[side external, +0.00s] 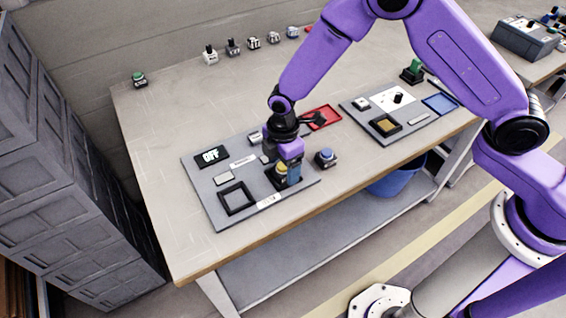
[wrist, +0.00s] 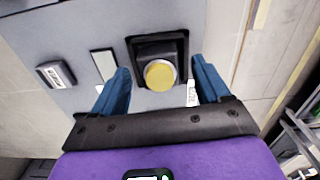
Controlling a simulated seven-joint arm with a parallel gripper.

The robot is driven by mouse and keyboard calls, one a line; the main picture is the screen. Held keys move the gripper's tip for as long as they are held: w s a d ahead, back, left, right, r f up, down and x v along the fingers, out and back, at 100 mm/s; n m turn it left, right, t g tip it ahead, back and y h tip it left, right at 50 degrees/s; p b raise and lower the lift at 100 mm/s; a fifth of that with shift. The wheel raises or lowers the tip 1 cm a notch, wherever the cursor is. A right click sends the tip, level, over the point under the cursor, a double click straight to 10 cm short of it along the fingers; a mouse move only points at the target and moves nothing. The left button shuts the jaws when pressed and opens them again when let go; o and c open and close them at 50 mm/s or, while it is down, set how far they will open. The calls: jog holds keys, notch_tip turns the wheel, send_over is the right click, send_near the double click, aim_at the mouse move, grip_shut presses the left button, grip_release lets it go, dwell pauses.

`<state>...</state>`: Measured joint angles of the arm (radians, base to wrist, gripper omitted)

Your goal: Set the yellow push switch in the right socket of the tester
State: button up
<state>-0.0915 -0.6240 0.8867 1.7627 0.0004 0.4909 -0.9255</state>
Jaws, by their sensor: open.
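The tester is a grey panel (side external: 213,213) on the table with two black square sockets. The left socket (side external: 237,198) is empty. The yellow push switch (side external: 281,168) stands upright at the right socket (side external: 271,181). In the wrist view the round yellow cap (wrist: 160,75) shows inside the black socket frame (wrist: 157,47). I cannot tell whether it is fully seated. My gripper (side external: 290,174) is low over it. In the wrist view its blue fingers (wrist: 160,82) stand open on either side of the switch, with gaps between.
A blue push switch (side external: 325,157) stands on the table just right of the tester. A red tray (side external: 323,117) and a second grey panel (side external: 408,138) lie beyond. Several switches line the back edge. The table's left part is clear.

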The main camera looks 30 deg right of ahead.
notch_tip(320, 180, up, 17)
jog(key=shift+r, duration=0.2)
dwell(0.5)
jog(key=shift+r, duration=2.55)
jog(key=s+d+m, duration=0.3)
jog(key=s+d, duration=0.8)
jog(key=s, duration=0.2)
jog(key=s+d+f+m, duration=0.1)
jog(key=s+d+m, duration=0.2)
jog(key=s+d, duration=0.7)
jog(key=s, duration=0.3)
jog(key=shift+s+d+f, duration=0.25)
jog(key=shift+s+d, duration=0.1)
